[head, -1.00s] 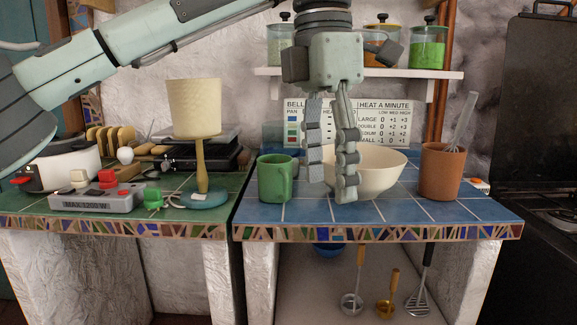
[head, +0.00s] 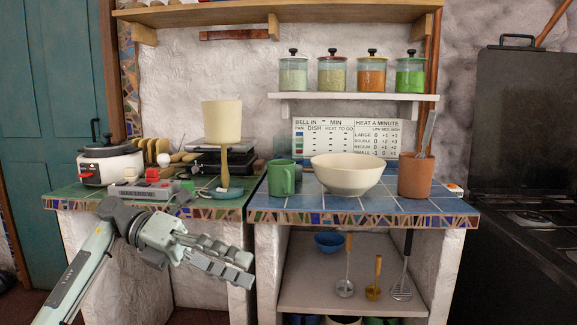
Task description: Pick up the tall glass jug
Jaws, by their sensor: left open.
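I cannot clearly make out a tall glass jug. A faint, see-through bluish shape (head: 281,147) stands behind the green mug (head: 281,178), at the back of the blue-tiled counter (head: 375,203), too unclear to name. My left gripper (head: 247,268) is open and empty. It is low in front of the counters, its fingers pointing right, below the tiled edge and touching nothing. My right gripper is not in view.
A cream bowl (head: 348,174) and a terracotta pot (head: 415,176) with a whisk stand right of the mug. Lidded glass jars (head: 331,74) line the white shelf (head: 350,97). A cream lamp (head: 222,122) and a rice cooker (head: 109,165) stand on the green counter.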

